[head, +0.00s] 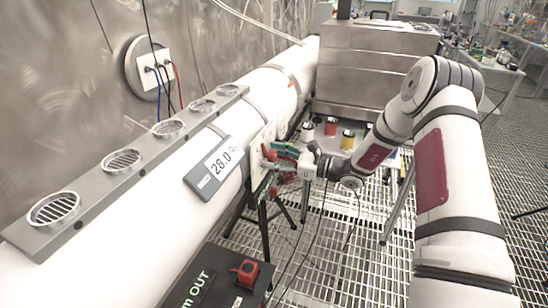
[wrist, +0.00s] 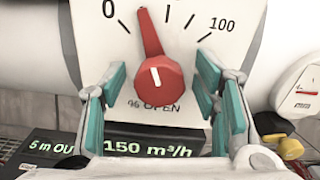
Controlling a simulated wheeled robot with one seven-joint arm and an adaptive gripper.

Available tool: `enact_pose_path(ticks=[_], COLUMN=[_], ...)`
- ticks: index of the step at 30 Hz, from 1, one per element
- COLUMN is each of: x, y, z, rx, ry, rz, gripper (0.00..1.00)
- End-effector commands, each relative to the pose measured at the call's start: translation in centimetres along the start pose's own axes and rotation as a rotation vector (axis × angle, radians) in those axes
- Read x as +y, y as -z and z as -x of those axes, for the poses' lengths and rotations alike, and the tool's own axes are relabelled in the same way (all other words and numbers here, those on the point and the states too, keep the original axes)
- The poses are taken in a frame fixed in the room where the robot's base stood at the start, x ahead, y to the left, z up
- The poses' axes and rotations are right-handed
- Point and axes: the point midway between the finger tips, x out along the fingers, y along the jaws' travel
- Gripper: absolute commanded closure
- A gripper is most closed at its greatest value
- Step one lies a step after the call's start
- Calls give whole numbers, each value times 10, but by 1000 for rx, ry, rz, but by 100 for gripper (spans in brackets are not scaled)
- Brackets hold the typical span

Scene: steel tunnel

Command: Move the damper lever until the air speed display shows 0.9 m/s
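The damper lever (wrist: 156,75) is a red knob with a long pointer, on a white dial plate (wrist: 237,27) marked 0 to 100 % OPEN. Its pointer leans slightly left of upright, nearer 0 than 100. My gripper (wrist: 162,85) is open, with teal pads on both sides of the knob and visible gaps between. In the head view my gripper (head: 282,160) is at the plate on the white duct. No m/s reading is legible.
A grey display (head: 217,168) on the duct (head: 125,235) reads 28.0, its unit unclear. A black box (head: 217,284) with a red switch (head: 244,272) stands in front. Red and yellow cans (head: 347,139) stand behind my gripper. A white round gauge (wrist: 299,88) is at right in the wrist view.

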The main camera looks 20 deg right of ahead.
Motion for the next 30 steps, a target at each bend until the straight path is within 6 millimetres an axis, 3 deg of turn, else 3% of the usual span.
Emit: enact_pose_path(ticks=[10,24,30], x=[0,-1,0], y=[0,0,0], z=[9,97,116], rx=[1,1,0], ry=[1,3,1], rz=[-1,0,0], gripper=[45,45,45])
